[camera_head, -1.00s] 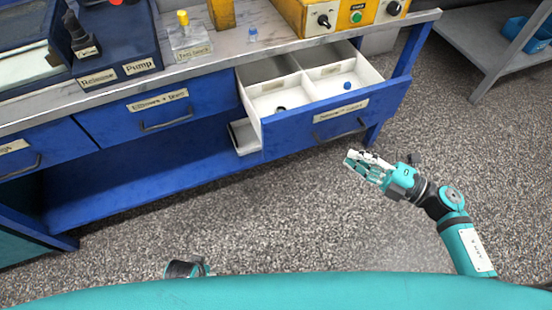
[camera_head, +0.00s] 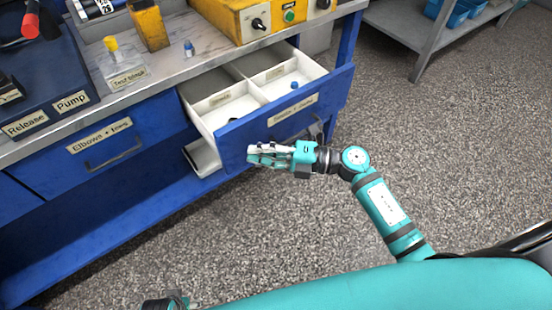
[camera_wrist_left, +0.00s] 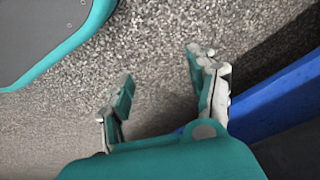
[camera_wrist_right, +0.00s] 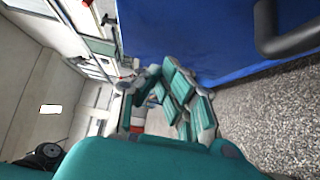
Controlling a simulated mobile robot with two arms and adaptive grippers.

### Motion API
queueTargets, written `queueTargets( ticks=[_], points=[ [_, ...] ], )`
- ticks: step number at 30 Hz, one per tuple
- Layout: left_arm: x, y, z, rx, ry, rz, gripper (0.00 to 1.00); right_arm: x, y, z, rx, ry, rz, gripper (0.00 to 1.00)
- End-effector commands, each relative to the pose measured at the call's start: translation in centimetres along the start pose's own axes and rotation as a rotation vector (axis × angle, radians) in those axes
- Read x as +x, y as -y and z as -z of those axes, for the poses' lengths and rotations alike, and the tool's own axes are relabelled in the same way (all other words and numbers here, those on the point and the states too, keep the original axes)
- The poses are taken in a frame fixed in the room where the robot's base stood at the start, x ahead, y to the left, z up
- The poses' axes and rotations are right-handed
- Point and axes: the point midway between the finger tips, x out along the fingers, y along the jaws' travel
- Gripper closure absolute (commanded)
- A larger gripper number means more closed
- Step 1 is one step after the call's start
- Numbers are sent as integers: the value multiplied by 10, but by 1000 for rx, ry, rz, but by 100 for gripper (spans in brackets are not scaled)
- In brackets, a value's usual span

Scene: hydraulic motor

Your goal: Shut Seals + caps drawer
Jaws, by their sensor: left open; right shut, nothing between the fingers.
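The open drawer (camera_head: 285,122) has a blue front with a label too small to read and a dark handle, partly behind my right arm. Its white inside has two compartments with a small dark item and a blue cap. My right gripper (camera_head: 253,155) is shut and empty, in front of the left part of the drawer front. In the right wrist view its fingers (camera_wrist_right: 172,95) are close beside the blue front (camera_wrist_right: 200,40); I cannot tell whether they touch. My left gripper (camera_wrist_left: 163,92) is open and empty above the floor in the left wrist view.
A shut drawer (camera_head: 105,150) labelled Elbows is to the left. A white bin (camera_head: 203,158) shows below the open drawer. The worktop holds a yellow control box (camera_head: 262,18), a test block (camera_head: 122,65) and a small blue-capped item (camera_head: 189,48). The speckled floor (camera_head: 440,170) is clear.

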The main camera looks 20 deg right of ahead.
Motion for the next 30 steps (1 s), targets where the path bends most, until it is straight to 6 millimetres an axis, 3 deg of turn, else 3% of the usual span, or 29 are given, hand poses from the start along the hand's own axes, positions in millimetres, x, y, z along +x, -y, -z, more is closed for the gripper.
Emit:
queueTargets(
  ticks=[20, 24, 30],
  points=[
    [-6, 0, 4, -2, -4, 1, 40, 12, 1, -13, 0, 0, 0, 100],
    [-6, 0, 1, -2, 10, 1, 40, 23, 1, -23, -1, -1, 0, 100],
    [-34, 2, 18, -4, -20, 4, 40, 51, 2, -52, -2, 0, 0, 100]
  ],
)
